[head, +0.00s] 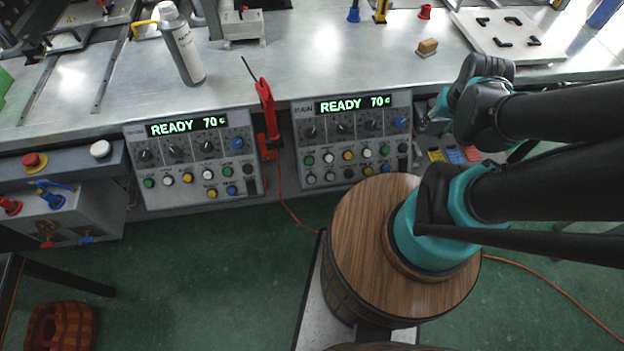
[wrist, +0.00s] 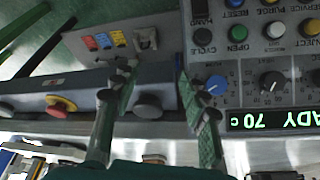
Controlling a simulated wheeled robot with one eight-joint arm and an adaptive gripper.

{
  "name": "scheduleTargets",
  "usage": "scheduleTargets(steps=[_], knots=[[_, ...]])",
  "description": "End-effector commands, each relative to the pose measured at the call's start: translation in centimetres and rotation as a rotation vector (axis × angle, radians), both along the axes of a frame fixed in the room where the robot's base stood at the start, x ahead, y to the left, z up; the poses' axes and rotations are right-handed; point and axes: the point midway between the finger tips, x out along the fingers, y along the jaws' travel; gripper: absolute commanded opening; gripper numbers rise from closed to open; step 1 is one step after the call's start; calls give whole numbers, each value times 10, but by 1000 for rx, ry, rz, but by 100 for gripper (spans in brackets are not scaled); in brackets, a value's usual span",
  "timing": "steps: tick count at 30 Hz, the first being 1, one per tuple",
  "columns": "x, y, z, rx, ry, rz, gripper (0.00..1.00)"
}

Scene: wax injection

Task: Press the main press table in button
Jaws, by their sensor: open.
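The main press panel (head: 352,138) hangs on the bench front, with a lit display (head: 352,103) reading READY 70, a row of knobs and several coloured buttons (head: 347,156). It shows upside down at the right of the wrist view (wrist: 250,62); RESET, PURGE, CYCLE, OPEN and INJECT are legible there. I cannot make out a table in label. My gripper (wrist: 155,72) is open and empty, its fingers apart, beside the panel's edge. In the head view my gripper (head: 428,118) is just right of the panel, partly hidden by my arm.
A similar panel (head: 190,160), also READY 70, hangs to the left. A red tool (head: 266,108) sits between the panels. A red emergency button (wrist: 60,107) and a dark knob (wrist: 148,105) lie near my fingers. A spray can (head: 182,48) stands on the bench.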

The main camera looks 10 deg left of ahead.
Motion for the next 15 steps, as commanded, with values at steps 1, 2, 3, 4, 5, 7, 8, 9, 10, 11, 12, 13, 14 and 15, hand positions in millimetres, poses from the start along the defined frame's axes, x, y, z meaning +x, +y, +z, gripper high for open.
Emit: scheduleTargets(steps=[1, 2, 3, 4, 5, 7, 8, 9, 10, 11, 12, 13, 14, 15], knots=[[0, 0, 0, 0, 0, 0, 34], [0, 0, 0, 0, 0, 0, 31], [0, 0, 0, 0, 0, 0, 26], [0, 0, 0, 0, 0, 0, 22], [0, 0, 0, 0, 0, 0, 18], [0, 0, 0, 0, 0, 0, 10], [0, 0, 0, 0, 0, 0, 6], [0, 0, 0, 0, 0, 0, 1], [0, 0, 0, 0, 0, 0, 0], [0, 0, 0, 0, 0, 0, 0], [0, 0, 0, 0, 0, 0, 0], [0, 0, 0, 0, 0, 0, 0], [0, 0, 0, 0, 0, 0, 0], [0, 0, 0, 0, 0, 0, 0]])
